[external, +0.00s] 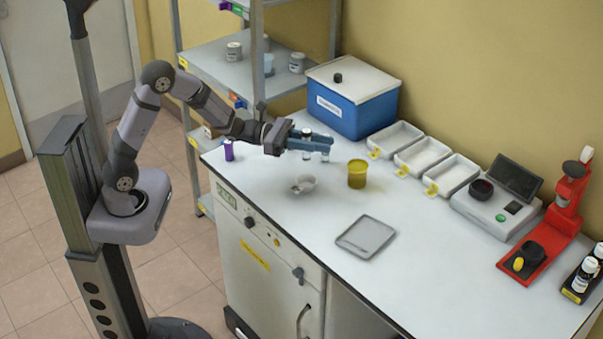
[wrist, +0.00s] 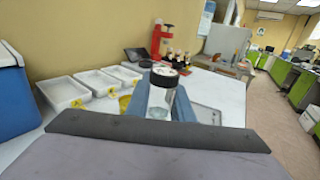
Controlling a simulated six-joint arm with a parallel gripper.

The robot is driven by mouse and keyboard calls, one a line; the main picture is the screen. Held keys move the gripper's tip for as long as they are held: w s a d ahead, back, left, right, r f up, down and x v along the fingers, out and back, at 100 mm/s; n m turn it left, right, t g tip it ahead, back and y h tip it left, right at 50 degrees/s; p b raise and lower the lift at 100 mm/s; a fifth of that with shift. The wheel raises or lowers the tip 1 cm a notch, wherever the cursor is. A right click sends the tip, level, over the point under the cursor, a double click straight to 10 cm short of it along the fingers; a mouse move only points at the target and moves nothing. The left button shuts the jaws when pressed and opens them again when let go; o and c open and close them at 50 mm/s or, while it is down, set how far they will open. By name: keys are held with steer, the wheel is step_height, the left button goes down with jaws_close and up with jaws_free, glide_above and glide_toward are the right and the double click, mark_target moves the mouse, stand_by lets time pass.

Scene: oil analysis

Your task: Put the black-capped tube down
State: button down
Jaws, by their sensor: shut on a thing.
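My gripper (external: 326,142) is above the back left part of the white worktop, fingers pointing right. In the wrist view its two blue fingers (wrist: 161,100) are shut on a clear tube (wrist: 159,106) with a black cap. The tube looks upright; its cap is above the fingers and its lower end is partly hidden by my gripper. In the external view the tube (external: 307,132) shows between the fingers, with clear glass below them. I cannot tell whether its base touches the worktop.
A blue box (external: 352,108) and several white trays (external: 396,139) line the back. A grey flat tray (external: 366,237) lies in front; bare worktop surrounds it. A purple tube (external: 228,150) stands near the left edge.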

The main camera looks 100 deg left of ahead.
steer(key=shift+f+p, duration=0.35)
steer(key=shift+f, duration=4.45)
steer(key=shift+f, duration=0.2)
steer(key=c, duration=1.6)
jaws_free()
steer(key=shift+o, duration=0.2)
steer(key=shift+r, duration=0.1)
steer(key=shift+r, duration=0.1)
steer(key=shift+s, duration=0.1)
steer(key=s, duration=0.4)
steer(key=s+a+b, duration=0.1)
steer(key=s, duration=0.2)
steer(key=s+a+b, duration=0.1)
steer(key=s, duration=0.3)
steer(key=shift+s+a, duration=0.15)
steer(key=shift+s, duration=0.15)
